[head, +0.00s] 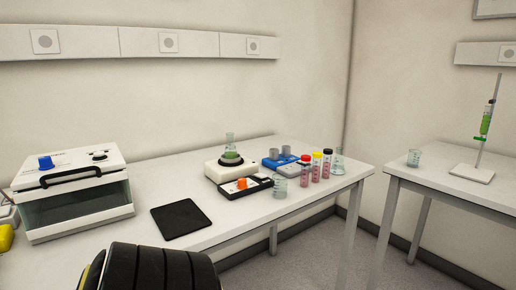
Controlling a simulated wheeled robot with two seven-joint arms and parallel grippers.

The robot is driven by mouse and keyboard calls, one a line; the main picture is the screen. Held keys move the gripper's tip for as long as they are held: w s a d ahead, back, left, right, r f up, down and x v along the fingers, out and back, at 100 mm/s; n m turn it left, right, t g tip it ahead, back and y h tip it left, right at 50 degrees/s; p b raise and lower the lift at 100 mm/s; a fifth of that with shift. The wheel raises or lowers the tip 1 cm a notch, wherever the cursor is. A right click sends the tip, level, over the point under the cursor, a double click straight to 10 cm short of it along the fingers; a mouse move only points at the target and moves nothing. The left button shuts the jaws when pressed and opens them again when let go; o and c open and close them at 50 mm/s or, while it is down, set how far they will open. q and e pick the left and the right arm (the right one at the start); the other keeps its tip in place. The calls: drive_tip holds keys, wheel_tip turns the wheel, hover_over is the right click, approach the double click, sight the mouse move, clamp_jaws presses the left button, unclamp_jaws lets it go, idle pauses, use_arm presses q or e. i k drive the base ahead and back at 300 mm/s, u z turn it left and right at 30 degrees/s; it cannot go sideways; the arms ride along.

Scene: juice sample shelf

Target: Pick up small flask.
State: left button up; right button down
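A small clear glass flask (230,150) with green liquid stands upright on a white stirrer-like device (229,172), within or on a dark round ring. It is in the middle of the head view, on the long white table. No gripper is near it or touching it. Neither my left nor my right gripper can be made out. A black ribbed part at the bottom seems to be one of my arm links; it hides some of the table's front.
Close to the flask are a black device with an orange knob (241,184), a blue rack (281,162), a glass beaker (280,188), capped tubes (316,167) and a glass vessel (338,161). A black mat (181,219) and a white-lidded bath (72,190) stand left. A burette stand (473,173) is on another table.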

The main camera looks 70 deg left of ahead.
sight(230, 153)
drive_tip(key=u, duration=0.45)
drive_tip(key=i, duration=1.75)
drive_tip(key=u, duration=1.05)
